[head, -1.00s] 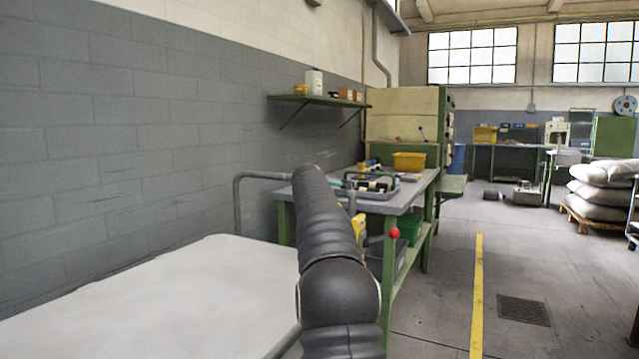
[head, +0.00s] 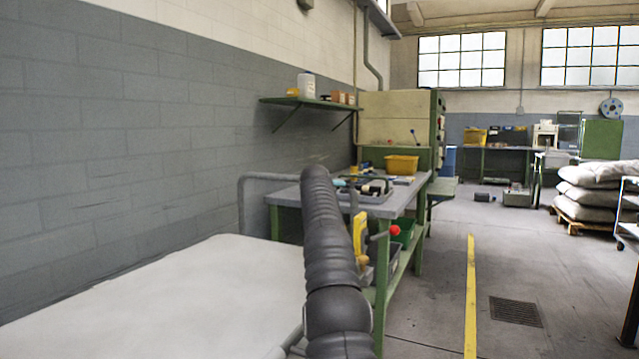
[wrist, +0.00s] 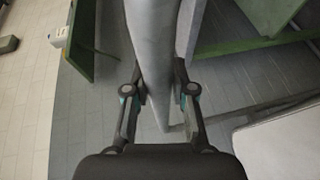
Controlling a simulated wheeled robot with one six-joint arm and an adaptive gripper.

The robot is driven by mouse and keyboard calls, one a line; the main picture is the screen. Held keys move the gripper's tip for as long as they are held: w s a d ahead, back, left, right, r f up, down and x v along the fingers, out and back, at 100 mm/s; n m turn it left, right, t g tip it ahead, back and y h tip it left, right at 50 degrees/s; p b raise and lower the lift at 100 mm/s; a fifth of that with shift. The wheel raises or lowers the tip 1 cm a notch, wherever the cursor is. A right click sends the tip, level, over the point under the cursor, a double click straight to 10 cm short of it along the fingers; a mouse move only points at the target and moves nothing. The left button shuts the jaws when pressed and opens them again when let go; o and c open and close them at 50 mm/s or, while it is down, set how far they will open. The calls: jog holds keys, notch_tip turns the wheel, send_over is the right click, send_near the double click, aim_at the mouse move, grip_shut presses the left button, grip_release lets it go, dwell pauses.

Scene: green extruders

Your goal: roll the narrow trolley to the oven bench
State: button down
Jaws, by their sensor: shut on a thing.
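The trolley shows in the head view as a long pale top (head: 190,300) at the lower left, with a bent grey tube handle (head: 241,205) at its far end. In the wrist view my gripper (wrist: 160,92) is shut on a grey tube, which passes between its fingers. The pale top also shows at the lower right there (wrist: 285,148). In the head view my own black arm hides the gripper and the grip. A green-framed bench with a grey top (head: 410,195) stands just beyond, in front of a beige and green cabinet that looks like an oven (head: 395,118).
A grey block wall (head: 110,150) runs close along the left. The bench's red knob (head: 393,229) sticks out near my arm. Open floor lies to the right, with a yellow line (head: 470,300) and a drain grate (head: 515,310). Stacked sacks (head: 590,190) stand farther right.

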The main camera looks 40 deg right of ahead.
jog(key=c, duration=0.9)
grip_release()
jog(key=shift+c, duration=0.2)
jog(key=shift+s+a+r, duration=0.2)
jog(key=shift+s+a, duration=0.2)
jog(key=shift+s, duration=0.2)
jog(key=v, duration=1)
jog(key=shift+s+a, duration=0.2)
jog(key=shift+f, duration=0.1)
